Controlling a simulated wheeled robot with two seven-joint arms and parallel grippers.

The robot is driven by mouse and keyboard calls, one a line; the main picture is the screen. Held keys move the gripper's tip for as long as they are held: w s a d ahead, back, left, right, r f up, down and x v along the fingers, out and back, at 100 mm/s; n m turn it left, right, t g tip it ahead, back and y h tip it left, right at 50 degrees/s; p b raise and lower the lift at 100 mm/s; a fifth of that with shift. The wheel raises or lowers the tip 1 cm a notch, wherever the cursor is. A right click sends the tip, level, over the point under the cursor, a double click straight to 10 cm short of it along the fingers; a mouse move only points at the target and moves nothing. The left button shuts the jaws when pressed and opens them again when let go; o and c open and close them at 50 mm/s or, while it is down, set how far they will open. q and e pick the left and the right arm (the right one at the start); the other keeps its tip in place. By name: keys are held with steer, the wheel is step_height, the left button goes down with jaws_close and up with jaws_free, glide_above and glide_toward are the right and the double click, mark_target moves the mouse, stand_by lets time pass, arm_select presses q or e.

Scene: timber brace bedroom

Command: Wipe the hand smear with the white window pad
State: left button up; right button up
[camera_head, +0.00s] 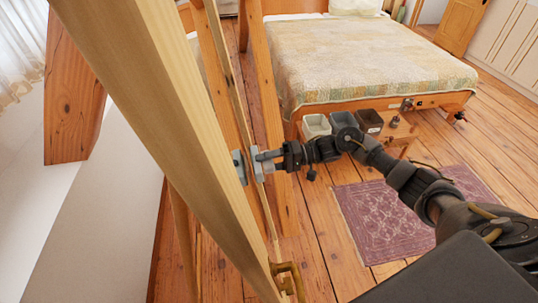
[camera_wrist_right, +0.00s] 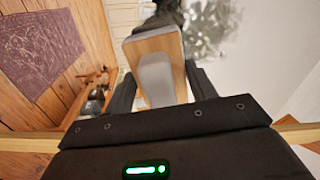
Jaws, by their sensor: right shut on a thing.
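The window pad (camera_head: 258,166) is a small pale block upright at the glass in the head view; whether it touches cannot be told. A matching pale shape left of it looks like its reflection. In the right wrist view the pad (camera_wrist_right: 178,48) shows a wooden back and a grey grip. My right gripper (camera_head: 267,160) is shut on the pad; its dark fingers (camera_wrist_right: 160,88) flank the grip. The hand smear (camera_wrist_right: 210,22) appears as a mottled grey-white patch on the pane, beyond and right of the pad in the wrist view. My left gripper is out of view.
The timber window frame (camera_head: 165,110) crosses the near left, with a brass handle (camera_head: 290,278) low on it. Behind my arm are a bed (camera_head: 370,60), several small bins (camera_head: 317,125) on a low wooden table and a purple rug (camera_head: 375,218). Bare floorboards surround the rug.

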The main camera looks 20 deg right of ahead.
mark_target(263, 172)
steer(key=shift+s+a+r, duration=0.1)
steer(key=shift+s+r, duration=0.3)
steer(key=shift+r, duration=0.2)
steer(key=shift+s+a+f+p, duration=0.1)
steer(key=shift+s+a+p, duration=0.3)
steer(key=shift+s+a, duration=0.25)
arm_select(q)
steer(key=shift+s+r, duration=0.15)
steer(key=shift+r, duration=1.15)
arm_select(e)
steer(key=s+a, duration=0.2)
steer(key=s, duration=0.5)
steer(key=shift+a, duration=0.2)
steer(key=w+r, duration=0.3)
steer(key=shift+w+d+b, duration=0.1)
steer(key=shift+d+b, duration=0.05)
steer(key=shift+b, duration=0.25)
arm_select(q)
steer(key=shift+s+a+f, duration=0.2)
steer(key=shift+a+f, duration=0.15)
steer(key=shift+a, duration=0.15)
